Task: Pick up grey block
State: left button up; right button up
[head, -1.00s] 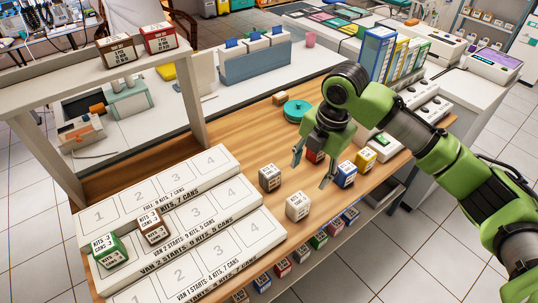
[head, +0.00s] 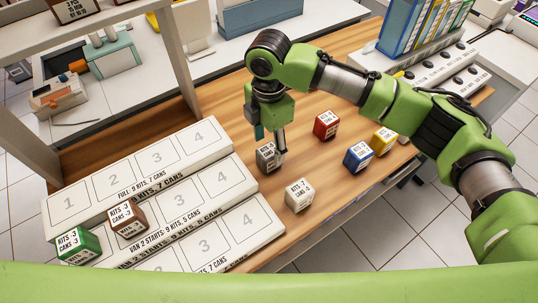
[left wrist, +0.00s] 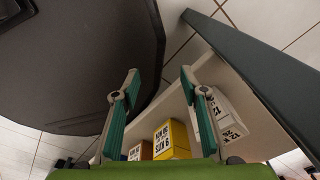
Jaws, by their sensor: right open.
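The grey block (head: 267,158) stands on the wooden table just right of the numbered white racks in the head view. My right gripper (head: 269,143) is directly above and around its upper part, fingers pointing down and spread. One finger overlaps the block's right side; I cannot tell if they touch. My left gripper (left wrist: 160,84) shows only in the left wrist view, with its two teal fingers apart and nothing between the tips.
An off-white block (head: 299,195) stands close in front of the grey one. A red block (head: 326,125), blue block (head: 358,156) and yellow block (head: 384,140) stand to the right. A brown block (head: 128,218) and green block (head: 78,244) sit on the racks.

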aim_at(269, 150)
jog(key=shift+f, duration=0.9)
notch_tip(269, 150, down, 3)
jog(key=shift+r, duration=0.2)
jog(key=shift+f, duration=0.55)
pick_arm(q)
jog(key=shift+w+d+r, duration=0.25)
jog(key=shift+w, duration=0.35)
pick_arm(e)
jog(key=c, duration=1.2)
